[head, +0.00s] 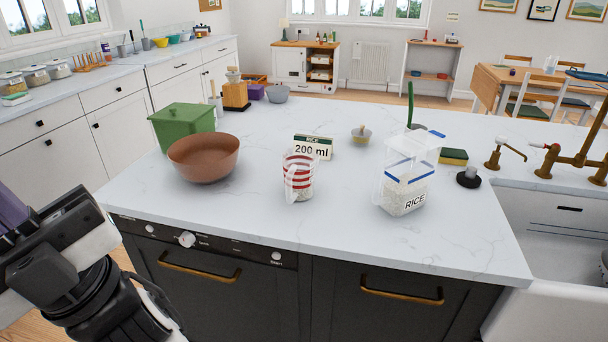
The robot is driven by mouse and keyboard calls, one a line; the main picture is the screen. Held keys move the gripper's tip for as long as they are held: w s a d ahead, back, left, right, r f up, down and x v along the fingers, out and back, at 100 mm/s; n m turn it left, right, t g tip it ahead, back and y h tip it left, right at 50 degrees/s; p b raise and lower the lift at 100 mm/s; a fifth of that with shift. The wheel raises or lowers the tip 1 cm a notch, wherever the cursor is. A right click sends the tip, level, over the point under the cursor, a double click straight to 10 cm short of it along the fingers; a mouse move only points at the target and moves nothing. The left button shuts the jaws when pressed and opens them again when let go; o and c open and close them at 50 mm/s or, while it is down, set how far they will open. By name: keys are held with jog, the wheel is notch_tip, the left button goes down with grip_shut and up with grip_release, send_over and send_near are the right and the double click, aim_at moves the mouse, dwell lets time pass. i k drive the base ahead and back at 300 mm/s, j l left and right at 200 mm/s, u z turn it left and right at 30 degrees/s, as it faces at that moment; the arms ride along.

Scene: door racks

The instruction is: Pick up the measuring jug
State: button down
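The measuring jug (299,178) is clear with red and white bands and stands upright on the white marble counter (250,225), near its front edge. Its handle appears to be on the left, towards me. Part of my dark arm end shows at the lower left of the head view, off the counter's left front corner and well apart from the jug. My gripper's fingertips cannot be made out there, so I cannot tell whether it is open or shut.
Right of the jug is a clear RICE container (405,187); behind it is a 200 ml sign (313,147). A brown bowl (203,158) and green box (182,126) stand left. A small bowl (361,135), sponge (453,157) and sink (560,222) lie right. The counter before the jug is clear.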

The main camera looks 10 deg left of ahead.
aim_at(300, 165)
jog(key=u, duration=0.6)
jog(key=l+u, duration=0.9)
jog(key=l, duration=0.25)
jog(key=k+l+u, duration=0.15)
jog(key=l, duration=0.15)
jog(key=k+l+u, duration=0.1)
jog(key=l, duration=0.25)
jog(key=k+l, duration=0.1)
jog(key=l, duration=0.5)
jog(key=k+l, duration=0.15)
jog(key=l, duration=0.2)
jog(key=i+l, duration=0.1)
jog(key=i, duration=0.35)
jog(key=j+u, duration=0.05)
